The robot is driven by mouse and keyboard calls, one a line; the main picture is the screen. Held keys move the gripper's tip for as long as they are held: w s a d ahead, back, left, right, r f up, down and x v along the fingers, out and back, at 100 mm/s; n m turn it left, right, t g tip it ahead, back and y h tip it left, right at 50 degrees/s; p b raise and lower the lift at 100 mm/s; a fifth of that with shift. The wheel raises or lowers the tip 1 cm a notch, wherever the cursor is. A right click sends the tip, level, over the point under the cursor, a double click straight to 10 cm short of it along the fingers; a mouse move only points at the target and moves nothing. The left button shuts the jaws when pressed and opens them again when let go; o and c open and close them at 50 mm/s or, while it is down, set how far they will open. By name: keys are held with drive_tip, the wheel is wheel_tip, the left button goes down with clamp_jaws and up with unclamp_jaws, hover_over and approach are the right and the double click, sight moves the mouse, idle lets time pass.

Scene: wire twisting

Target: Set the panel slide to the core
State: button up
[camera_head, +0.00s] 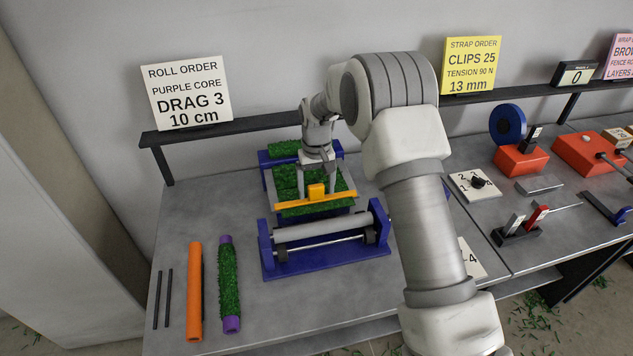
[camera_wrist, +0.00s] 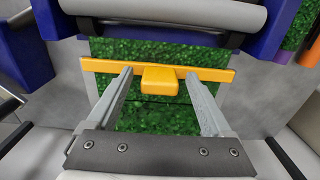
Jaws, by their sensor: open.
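The panel slide is a yellow-orange bar (camera_head: 316,201) with a raised block in its middle, lying across a green turf panel (camera_head: 286,181). In the wrist view the slide (camera_wrist: 218,75) crosses the turf (camera_wrist: 150,118), with its block (camera_wrist: 160,80) between my fingers. My gripper (camera_head: 316,185) is open over the slide, one finger on each side of the block with gaps showing; it also shows in the wrist view (camera_wrist: 159,73). A purple core (camera_head: 225,240) wrapped in green turf lies on the table at the left. Whether the fingertips touch the bar is unclear.
A blue stand with a grey roller (camera_head: 322,225) is just in front of the slide. An orange tube (camera_head: 195,290) and two thin dark rods (camera_head: 163,300) lie at the left. A sign (camera_head: 187,92) reads purple core, drag 3, 10 cm.

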sight(316, 187)
wheel_tip(316, 187, up, 17)
drive_tip(key=shift+r, duration=0.2)
idle(0.4)
drive_tip(key=s+d+r+m+t, duration=0.1)
drive_tip(key=s+d+r+t, duration=0.2)
drive_tip(key=s+d+r, duration=0.85)
drive_tip(key=s+d+f+m+t, duration=0.1)
drive_tip(key=s+d, duration=0.1)
drive_tip(key=s, duration=0.9)
drive_tip(key=s+d+f+m+t, duration=0.1)
drive_tip(key=s+d, duration=0.2)
drive_tip(key=s, duration=0.7)
drive_tip(key=shift+s+f+t, duration=0.2)
drive_tip(key=shift+s+t, duration=0.1)
drive_tip(key=shift+s, duration=0.05)
